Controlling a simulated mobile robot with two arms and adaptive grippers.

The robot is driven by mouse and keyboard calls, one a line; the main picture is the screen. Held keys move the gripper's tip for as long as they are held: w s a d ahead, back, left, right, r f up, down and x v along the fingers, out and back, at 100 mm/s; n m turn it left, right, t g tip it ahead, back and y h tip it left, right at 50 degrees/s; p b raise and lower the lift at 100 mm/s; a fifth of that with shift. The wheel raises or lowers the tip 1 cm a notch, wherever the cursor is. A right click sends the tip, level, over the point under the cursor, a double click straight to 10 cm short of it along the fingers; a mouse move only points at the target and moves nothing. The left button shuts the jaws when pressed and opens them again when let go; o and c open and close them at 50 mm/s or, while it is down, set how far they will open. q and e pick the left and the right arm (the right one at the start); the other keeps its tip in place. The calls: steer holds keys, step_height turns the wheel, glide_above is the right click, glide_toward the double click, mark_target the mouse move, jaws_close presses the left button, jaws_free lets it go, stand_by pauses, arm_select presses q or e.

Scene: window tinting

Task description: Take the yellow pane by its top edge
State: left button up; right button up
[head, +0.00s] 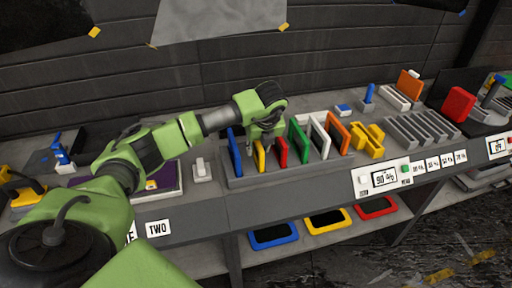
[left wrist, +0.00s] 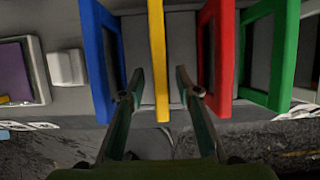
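The yellow pane (head: 259,157) stands upright in the grey rack (head: 238,182), between the blue pane (head: 235,152) and the red pane (head: 281,151). My left gripper (head: 266,138) is over the panes and partly hides the yellow one's top in the head view. In the left wrist view, the yellow pane (left wrist: 158,60) shows edge-on as a strip between the two fingers of my left gripper (left wrist: 158,85). The fingers are apart, with a gap on both sides of the strip. My right gripper is not in view.
Green (head: 298,139), white (head: 319,137) and orange (head: 336,132) panes stand to the right in the rack. The blue pane (left wrist: 102,60) and red pane (left wrist: 216,55) are close outside the fingers. A yellow holder (head: 368,140) and a slotted grey rack (head: 422,129) stand further right.

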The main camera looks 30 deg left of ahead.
arm_select(q)
steer(key=shift+f, duration=0.15)
jaws_close()
steer(key=shift+w, duration=0.1)
